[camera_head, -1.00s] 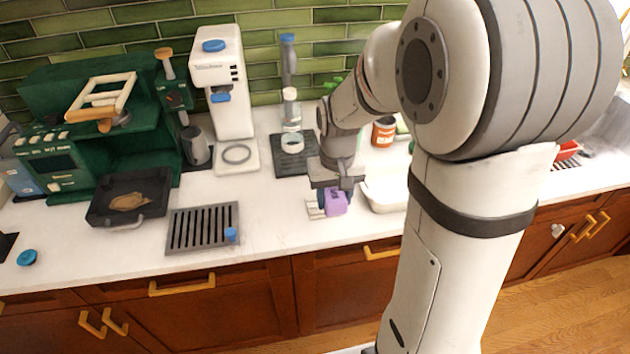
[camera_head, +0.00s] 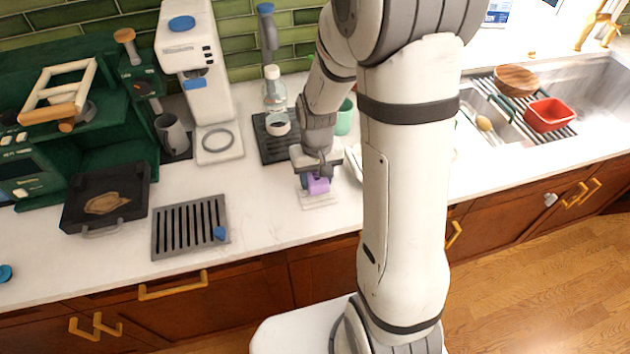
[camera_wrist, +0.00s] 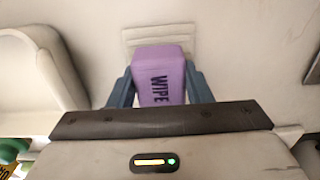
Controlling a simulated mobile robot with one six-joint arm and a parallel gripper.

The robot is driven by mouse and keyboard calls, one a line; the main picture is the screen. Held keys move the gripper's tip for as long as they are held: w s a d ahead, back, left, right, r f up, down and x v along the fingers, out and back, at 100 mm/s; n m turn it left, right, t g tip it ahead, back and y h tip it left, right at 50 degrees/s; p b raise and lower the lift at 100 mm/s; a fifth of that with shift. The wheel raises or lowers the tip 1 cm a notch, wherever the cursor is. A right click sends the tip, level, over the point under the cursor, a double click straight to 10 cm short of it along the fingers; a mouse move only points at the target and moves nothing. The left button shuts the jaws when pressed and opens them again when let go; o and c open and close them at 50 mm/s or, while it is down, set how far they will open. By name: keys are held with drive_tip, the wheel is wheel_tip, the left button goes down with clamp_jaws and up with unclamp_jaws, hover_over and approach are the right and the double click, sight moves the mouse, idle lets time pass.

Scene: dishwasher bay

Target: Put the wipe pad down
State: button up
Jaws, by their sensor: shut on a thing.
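The wipe pad is a purple block (camera_wrist: 160,70) with "WIPE" printed on it, in the middle of the wrist view. My gripper (camera_wrist: 159,78) has its blue-grey fingers closed on the pad's two sides. In the head view, the pad (camera_head: 319,186) hangs below my gripper (camera_head: 316,182), low over the counter near its front edge. A pale flat ribbed plate (camera_head: 319,201) lies under and in front of the pad. It also shows beyond the pad in the wrist view (camera_wrist: 160,32). I cannot tell whether the pad touches the plate or counter.
A grey slotted drip tray (camera_head: 190,226) with a blue knob lies to the left. A white dish (camera_wrist: 28,72) stands beside the gripper, mostly hidden by my arm in the head view. A bottle (camera_head: 274,92) on a dark scale stands behind. The counter between is clear.

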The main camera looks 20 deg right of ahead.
sight(316, 177)
drive_tip(key=shift+f, duration=1.1)
drive_tip(key=shift+f, duration=0.1)
drive_tip(key=o, duration=0.9)
wheel_tip(316, 177, up, 12)
drive_tip(key=shift+r+b, duration=0.1)
drive_tip(key=shift+b, duration=0.35)
drive_tip(key=shift+s+a+r+t, duration=0.1)
drive_tip(key=shift+s+r+t, duration=0.45)
drive_tip(key=shift+s+r, duration=1.35)
drive_tip(key=shift+s+d+r+t, duration=0.1)
drive_tip(key=shift+s+r+t, duration=0.65)
drive_tip(key=shift+s, duration=2.15)
drive_tip(key=shift+s+a+r+t, duration=0.1)
drive_tip(key=shift+s+r+t, duration=0.3)
drive_tip(key=shift+s+r, duration=1.6)
